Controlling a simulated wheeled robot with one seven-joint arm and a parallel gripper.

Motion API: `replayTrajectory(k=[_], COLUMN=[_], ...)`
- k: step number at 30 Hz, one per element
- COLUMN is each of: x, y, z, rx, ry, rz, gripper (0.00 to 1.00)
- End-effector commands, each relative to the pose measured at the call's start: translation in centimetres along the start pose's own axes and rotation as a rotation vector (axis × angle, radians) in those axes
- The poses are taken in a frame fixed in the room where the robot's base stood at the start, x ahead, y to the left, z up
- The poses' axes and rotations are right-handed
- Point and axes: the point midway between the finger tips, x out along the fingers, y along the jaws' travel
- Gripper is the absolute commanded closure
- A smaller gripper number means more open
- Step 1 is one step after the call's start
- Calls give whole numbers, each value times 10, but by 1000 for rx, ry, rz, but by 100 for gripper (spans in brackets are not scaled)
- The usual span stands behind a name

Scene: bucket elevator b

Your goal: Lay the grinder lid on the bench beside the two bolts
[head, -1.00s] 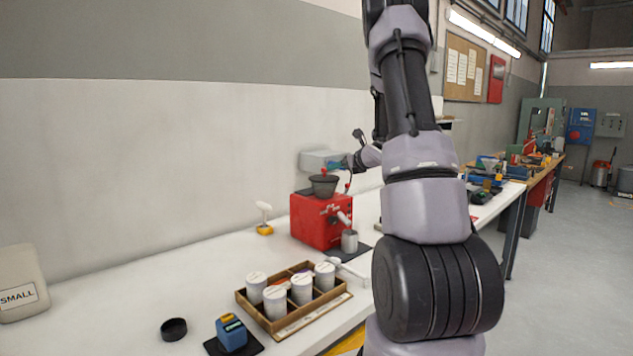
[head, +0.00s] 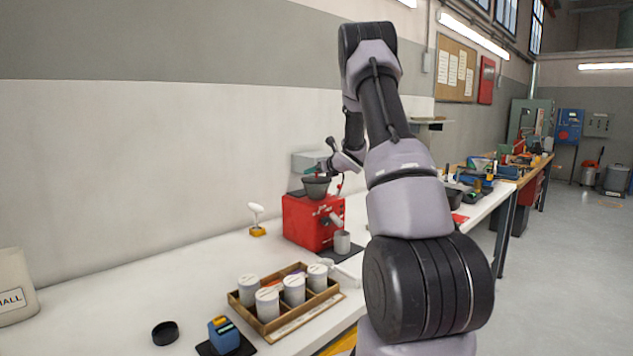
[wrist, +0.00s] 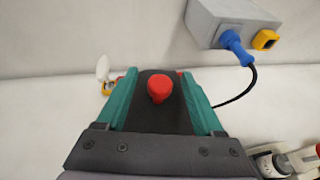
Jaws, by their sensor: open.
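The red grinder (head: 312,222) stands on the white bench with a dark grey hopper (head: 316,187) on top. In the wrist view a red knob (wrist: 159,88), apparently the lid's, shows between my gripper's green fingers, in front of a dark surface. My gripper (wrist: 157,78) is open around the knob, with gaps on both sides. In the head view my gripper (head: 314,170) is just over the hopper and hides the knob. I cannot make out the two bolts.
A wooden tray (head: 334,300) of white canisters stands in front of the grinder. A grey cup (head: 342,243) is at its front, and a white-topped tool (head: 257,218) with a yellow base is to its left. A grey wall box (wrist: 232,22) has a blue plug and black cable.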

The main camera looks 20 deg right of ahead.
Motion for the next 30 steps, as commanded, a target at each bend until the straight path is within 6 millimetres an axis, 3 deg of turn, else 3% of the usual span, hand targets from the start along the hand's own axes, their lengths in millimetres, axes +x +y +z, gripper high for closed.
replayTrajectory(k=[2,3,8,19,30], x=[0,0,0,-3,-27], y=[0,0,0,0,0], z=[0,0,0,6,71], rx=[0,0,0,-2,-2], ry=[0,0,0,-1,-3], rz=[0,0,0,1,-1], gripper=[31,38,100,100,100])
